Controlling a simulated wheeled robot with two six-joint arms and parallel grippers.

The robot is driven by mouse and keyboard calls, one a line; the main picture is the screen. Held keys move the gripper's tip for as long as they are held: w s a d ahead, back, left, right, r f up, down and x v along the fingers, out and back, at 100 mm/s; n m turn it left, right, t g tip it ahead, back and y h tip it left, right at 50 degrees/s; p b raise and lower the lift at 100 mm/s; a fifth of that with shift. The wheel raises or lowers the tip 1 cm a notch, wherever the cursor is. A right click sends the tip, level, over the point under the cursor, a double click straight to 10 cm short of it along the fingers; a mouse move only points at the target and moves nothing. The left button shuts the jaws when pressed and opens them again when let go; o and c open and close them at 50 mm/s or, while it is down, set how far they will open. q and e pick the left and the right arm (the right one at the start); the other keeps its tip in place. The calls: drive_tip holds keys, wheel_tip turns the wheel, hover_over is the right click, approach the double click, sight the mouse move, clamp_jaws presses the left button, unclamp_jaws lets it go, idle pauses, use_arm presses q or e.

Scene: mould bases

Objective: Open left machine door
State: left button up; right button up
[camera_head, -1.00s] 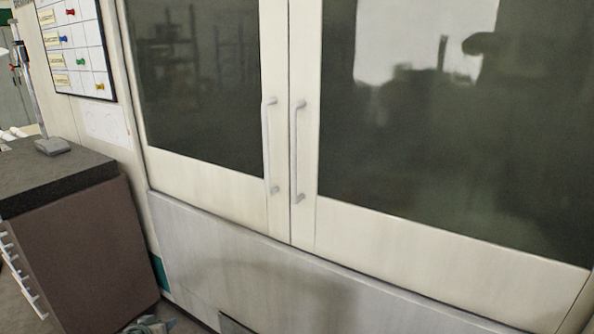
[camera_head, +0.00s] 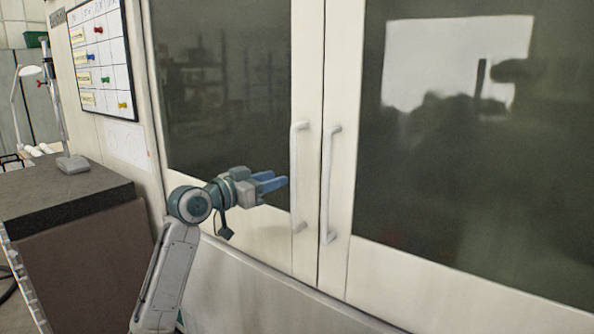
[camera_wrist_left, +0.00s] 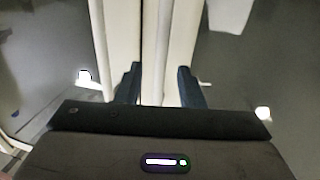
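The left machine door (camera_head: 232,90) is a dark glass panel in a cream frame and stands shut against the right door (camera_head: 440,190). Its pale vertical bar handle (camera_head: 299,180) is at its right edge, beside the right door's handle (camera_head: 330,185). My left gripper (camera_head: 277,183) is in front of the left door, with blue fingers pointing right toward the left handle; in this view the tips appear just left of it. In the left wrist view the fingers (camera_wrist_left: 160,82) are apart, with pale upright strips beyond them; I cannot tell which strip is the handle. My right gripper is not in view.
A dark-topped cabinet (camera_head: 60,195) stands at the left, with a grey stand (camera_head: 72,164) on it. A whiteboard with coloured magnets (camera_head: 101,57) hangs above. The space in front of the right door looks clear.

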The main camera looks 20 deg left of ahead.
use_arm(q)
drive_tip(key=p+x, duration=0.2)
drive_tip(key=x, duration=0.5)
drive_tip(key=shift+w, duration=0.3)
drive_tip(key=shift+f, duration=0.1)
clamp_jaws()
